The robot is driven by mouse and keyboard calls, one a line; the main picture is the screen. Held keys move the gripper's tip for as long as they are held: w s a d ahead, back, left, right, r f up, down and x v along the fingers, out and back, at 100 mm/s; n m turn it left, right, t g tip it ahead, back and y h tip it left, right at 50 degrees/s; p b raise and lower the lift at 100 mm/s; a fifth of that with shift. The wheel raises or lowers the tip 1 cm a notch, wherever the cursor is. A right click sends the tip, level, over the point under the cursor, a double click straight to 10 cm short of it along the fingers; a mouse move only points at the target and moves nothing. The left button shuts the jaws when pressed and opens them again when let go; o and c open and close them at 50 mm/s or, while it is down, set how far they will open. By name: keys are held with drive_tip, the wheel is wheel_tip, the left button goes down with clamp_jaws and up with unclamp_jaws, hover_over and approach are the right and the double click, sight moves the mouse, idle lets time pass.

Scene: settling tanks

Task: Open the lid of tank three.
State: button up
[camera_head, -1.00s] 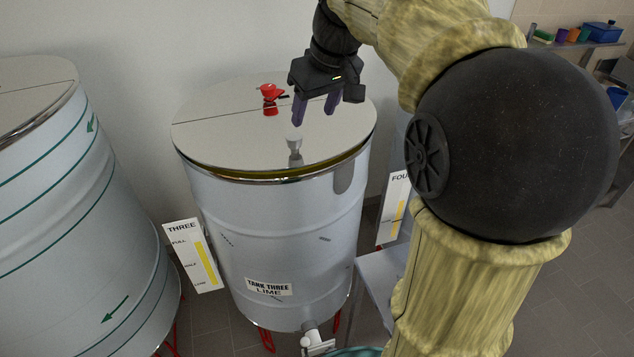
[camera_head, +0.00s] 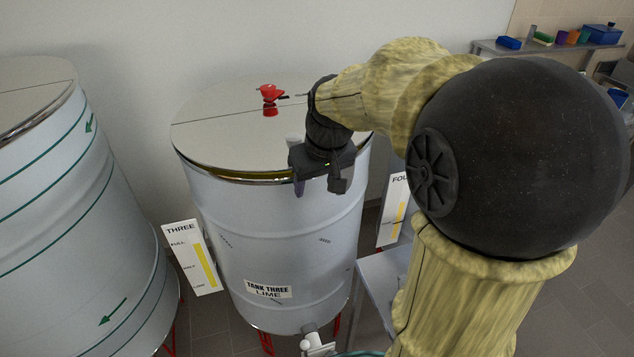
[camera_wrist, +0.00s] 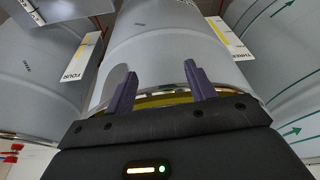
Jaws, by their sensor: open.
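Tank three (camera_head: 255,245) is a pale metal drum labelled "TANK THREE LIME". Its flat lid (camera_head: 215,140) lies closed, with a seam across the top. The lid's small grey knob (camera_head: 292,140) is mostly hidden behind my gripper. My gripper (camera_head: 319,188) is open and empty at the front right rim, fingers pointing down along the outside of the wall. In the wrist view, my two purple fingers (camera_wrist: 159,88) stand apart before the tank wall (camera_wrist: 165,55) and the rim's yellow band (camera_wrist: 160,100). I cannot tell if they touch it.
A red valve fitting (camera_head: 270,100) stands on the back of the top. Another tank (camera_head: 70,210) stands at left. Level boards marked THREE (camera_head: 190,258) and FOUR (camera_head: 393,210) flank tank three. A grey stand (camera_head: 378,285) is at lower right. A tap (camera_head: 316,342) sticks out low in front.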

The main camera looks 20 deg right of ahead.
drive_tip(key=shift+f, duration=0.15)
drive_tip(key=shift+c, duration=0.2)
drive_tip(key=s+a+f+m, duration=0.1)
drive_tip(key=s+f, duration=0.9)
drive_tip(key=f, duration=0.2)
drive_tip(key=shift+s+a+f+g+h, duration=0.2)
drive_tip(key=shift+s+f+g+h, duration=0.1)
drive_tip(key=shift+s+g, duration=0.1)
